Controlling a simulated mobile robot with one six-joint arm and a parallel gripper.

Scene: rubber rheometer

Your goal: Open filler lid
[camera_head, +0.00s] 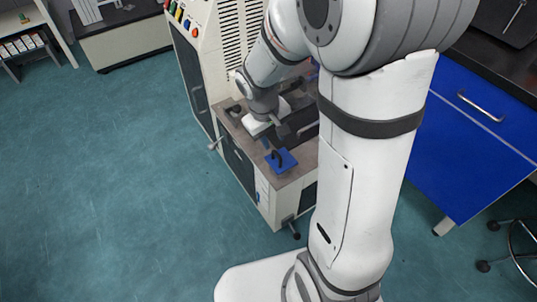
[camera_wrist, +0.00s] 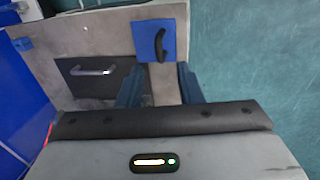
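A blue square plate with a black arched handle (camera_head: 281,160) lies on the front part of the machine's worktop. It also shows near the top middle of the wrist view (camera_wrist: 145,47). A dark panel with a silver bar handle (camera_wrist: 93,71) is left of it in the wrist view. No label shows which one is the filler lid. My gripper (camera_head: 284,130) is over the worktop, behind the blue plate in the head view. In the wrist view its two dark blue fingers (camera_wrist: 159,68) stand apart, with nothing held between them. The black handle shows just beyond the fingertips.
The white machine (camera_head: 205,45) with coloured buttons rises behind the worktop (camera_head: 297,180). A blue cabinet (camera_head: 470,150) stands to the right, with a stool (camera_head: 515,255) near it. The teal floor (camera_head: 110,190) to the left is clear.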

